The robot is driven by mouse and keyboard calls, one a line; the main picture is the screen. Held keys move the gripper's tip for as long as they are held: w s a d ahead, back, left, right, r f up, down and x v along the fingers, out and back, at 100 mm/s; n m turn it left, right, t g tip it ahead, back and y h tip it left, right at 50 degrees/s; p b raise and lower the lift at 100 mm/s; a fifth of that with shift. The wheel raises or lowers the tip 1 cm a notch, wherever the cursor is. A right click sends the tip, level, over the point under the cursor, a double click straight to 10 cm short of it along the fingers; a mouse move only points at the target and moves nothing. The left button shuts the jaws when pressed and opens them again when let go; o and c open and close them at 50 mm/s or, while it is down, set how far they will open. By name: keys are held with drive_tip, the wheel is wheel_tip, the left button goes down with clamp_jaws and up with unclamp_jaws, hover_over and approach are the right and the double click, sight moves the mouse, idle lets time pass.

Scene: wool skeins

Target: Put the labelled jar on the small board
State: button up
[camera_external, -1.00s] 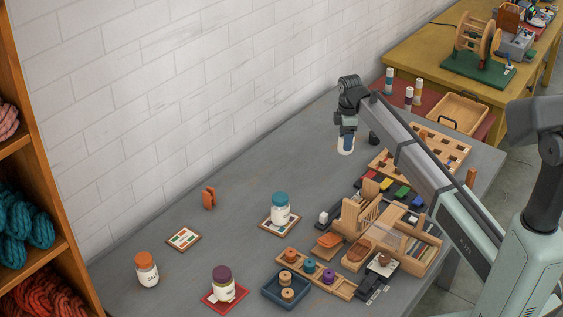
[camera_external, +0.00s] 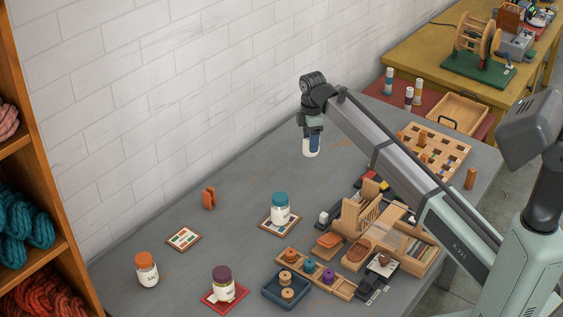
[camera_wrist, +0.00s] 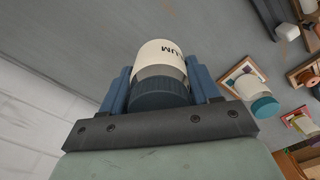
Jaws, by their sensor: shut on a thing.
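A small wood-edged board (camera_external: 183,238) with coloured patches lies bare at the left of the table. A teal-lidded jar (camera_external: 280,213) stands on another small board (camera_external: 266,224). A purple-lidded jar (camera_external: 222,289) stands on a red board (camera_external: 240,290). An orange-lidded jar (camera_external: 147,273) stands directly on the table.
An orange-brown clip-like object (camera_external: 209,198) stands near the wall. The table is clear between the held jar and the teal-lidded jar.

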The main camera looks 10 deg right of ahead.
drive_tip(key=s+a+n, duration=0.2)
drive_tip(key=s+a, duration=0.3)
drive_tip(key=a, duration=0.5)
drive_tip(key=s+a+n, duration=0.1)
drive_tip(key=s+a, duration=0.5)
drive_tip(key=a, duration=0.3)
drive_tip(key=m, duration=0.4)
hover_over(184, 238)
drive_tip(key=shift+f, duration=4.55)
drive_tip(key=shift+f, duration=0.1)
drive_tip(key=o, duration=1.2)
